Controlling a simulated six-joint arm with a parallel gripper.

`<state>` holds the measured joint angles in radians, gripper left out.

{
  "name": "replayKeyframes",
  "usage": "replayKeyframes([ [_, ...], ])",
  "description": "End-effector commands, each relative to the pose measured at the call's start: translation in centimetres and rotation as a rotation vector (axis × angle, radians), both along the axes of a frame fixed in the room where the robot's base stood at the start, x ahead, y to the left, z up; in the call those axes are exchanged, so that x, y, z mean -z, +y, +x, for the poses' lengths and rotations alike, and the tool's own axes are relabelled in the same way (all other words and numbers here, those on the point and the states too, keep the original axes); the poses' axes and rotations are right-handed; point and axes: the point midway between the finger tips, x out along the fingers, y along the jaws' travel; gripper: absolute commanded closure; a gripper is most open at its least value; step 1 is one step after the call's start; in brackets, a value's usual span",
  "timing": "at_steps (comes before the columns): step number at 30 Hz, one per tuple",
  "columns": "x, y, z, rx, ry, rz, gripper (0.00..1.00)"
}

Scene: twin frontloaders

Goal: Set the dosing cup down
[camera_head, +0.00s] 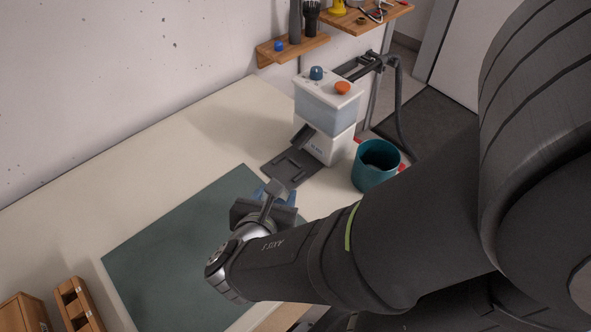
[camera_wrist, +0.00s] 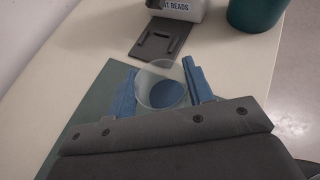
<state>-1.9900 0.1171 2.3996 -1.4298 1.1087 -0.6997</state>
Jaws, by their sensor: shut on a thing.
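The dosing cup (camera_wrist: 158,79) is a clear, round cup in the wrist view, with a dark blue round patch inside its lower part; I cannot tell whether this is contents or the base. My gripper (camera_wrist: 160,92) has blue fingers on either side of the cup and is shut on it. In the head view my gripper (camera_head: 276,194) is over the far right corner of the dark green mat (camera_head: 170,245), and the cup is not clearly visible there. The cup's height above the surface cannot be told.
A white dispenser (camera_head: 325,115) with blue and orange knobs stands beyond the gripper, a grey plate (camera_head: 289,168) before it. A teal bin (camera_head: 376,165) stands to its right. Wooden pieces (camera_head: 75,302) lie at lower left. Most of the mat is clear.

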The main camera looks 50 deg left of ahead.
Motion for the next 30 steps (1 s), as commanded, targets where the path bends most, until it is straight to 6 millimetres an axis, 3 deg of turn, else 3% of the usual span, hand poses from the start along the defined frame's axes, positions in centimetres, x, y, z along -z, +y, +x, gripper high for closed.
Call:
replayKeyframes([
  [9,1.5,1.7,-1.9,-0.001,0.0,0.0,0.77],
  [22,5.1,1.7,-1.9,0.0,-0.003,-0.004,0.77],
  [30,5.6,1.7,-2.0,-0.001,0.0,0.0,0.77],
])
